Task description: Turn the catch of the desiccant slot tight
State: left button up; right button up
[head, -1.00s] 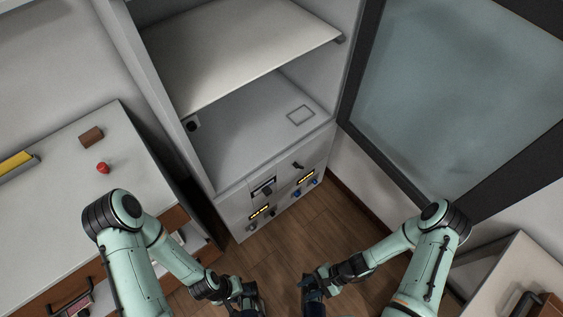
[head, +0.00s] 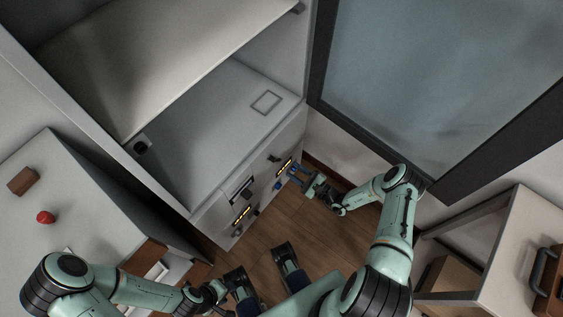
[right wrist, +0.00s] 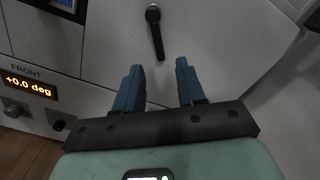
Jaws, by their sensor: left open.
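The catch (right wrist: 156,32) is a small dark lever with a round head, on the grey lower cabinet front. It hangs nearly straight down in the right wrist view, and shows in the head view (head: 274,158) as a short dark bar. I cannot make out the desiccant slot's outline for certain. My right gripper (right wrist: 160,66) is open and empty, its two blue fingers below the catch's lower end and apart from it in the picture. It also shows in the head view (head: 294,172) close to the front panel. My left gripper (head: 214,292) is open, low and away from the panel.
A lit display (right wrist: 29,86) marked FRONT reads +0.0 deg, with knobs below it. The dark-framed glass door (head: 430,85) stands open at right. A white bench (head: 75,195) with a red knob-like object (head: 45,217) is at left.

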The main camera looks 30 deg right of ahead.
aim_at(280, 160)
jog(key=x, duration=0.6)
jog(key=shift+w+a+b, duration=0.15)
jog(key=shift+w+b, duration=0.15)
jog(key=shift+b, duration=0.1)
grip_shut()
